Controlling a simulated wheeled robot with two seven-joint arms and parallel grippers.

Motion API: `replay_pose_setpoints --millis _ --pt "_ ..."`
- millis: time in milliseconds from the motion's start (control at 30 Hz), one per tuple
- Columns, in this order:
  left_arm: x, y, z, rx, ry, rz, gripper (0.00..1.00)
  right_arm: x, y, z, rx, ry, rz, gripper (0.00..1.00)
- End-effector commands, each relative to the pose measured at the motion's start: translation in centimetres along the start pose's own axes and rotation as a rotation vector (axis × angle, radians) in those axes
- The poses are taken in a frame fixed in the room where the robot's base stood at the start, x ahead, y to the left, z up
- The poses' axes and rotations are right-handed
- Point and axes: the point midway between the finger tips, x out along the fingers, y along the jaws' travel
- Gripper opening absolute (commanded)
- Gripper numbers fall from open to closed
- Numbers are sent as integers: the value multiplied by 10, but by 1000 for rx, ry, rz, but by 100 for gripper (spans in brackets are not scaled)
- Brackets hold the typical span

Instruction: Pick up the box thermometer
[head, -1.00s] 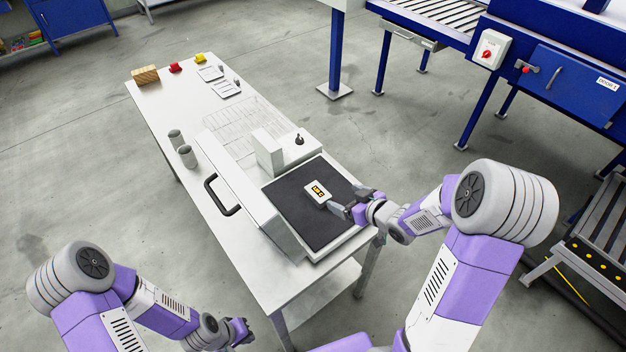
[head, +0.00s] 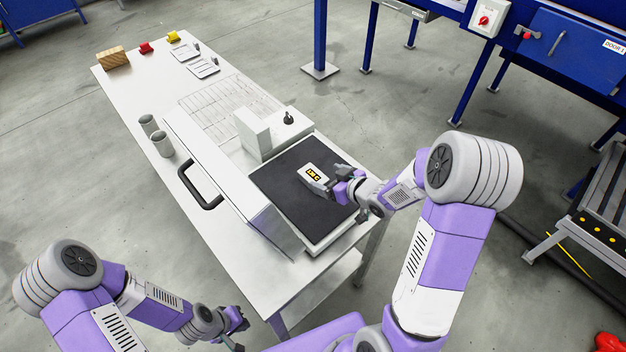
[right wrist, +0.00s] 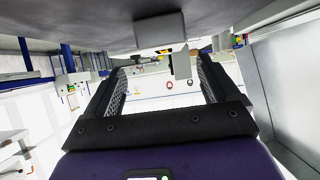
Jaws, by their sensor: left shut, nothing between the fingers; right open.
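The box thermometer (head: 313,175) is a small pale box with a black and yellow display. It lies on the black pad (head: 290,205) of the white machine on the table. My right gripper (head: 322,184) is open, low over the pad, its fingers close to the thermometer's right side. In the right wrist view, a grey block (right wrist: 160,31), apparently the thermometer, shows against the dark surface, ahead of the open fingers (right wrist: 160,75) and between their lines. I cannot tell whether they touch it. My left gripper (head: 240,325) is shut and empty, low by the table's near end.
The machine's raised white cover with a black handle (head: 200,188) stands left of the pad. A white block (head: 252,133) and a black knob (head: 289,118) are behind it. A wooden block (head: 113,57) is at the far end.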

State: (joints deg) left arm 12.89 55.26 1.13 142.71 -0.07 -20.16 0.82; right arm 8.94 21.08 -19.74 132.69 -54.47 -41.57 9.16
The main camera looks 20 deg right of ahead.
Motion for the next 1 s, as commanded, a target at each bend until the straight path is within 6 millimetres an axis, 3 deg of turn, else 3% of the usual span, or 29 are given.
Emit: replay_pose_setpoints --millis 333,667,1000 --pt "6 -2 0 0 0 0 0 47 -7 5 -4 -2 -2 88" --pt "6 -2 0 0 0 0 0 52 -6 4 -2 0 1 87" --pt "6 -2 0 0 0 0 0 52 -7 4 -2 0 0 35"
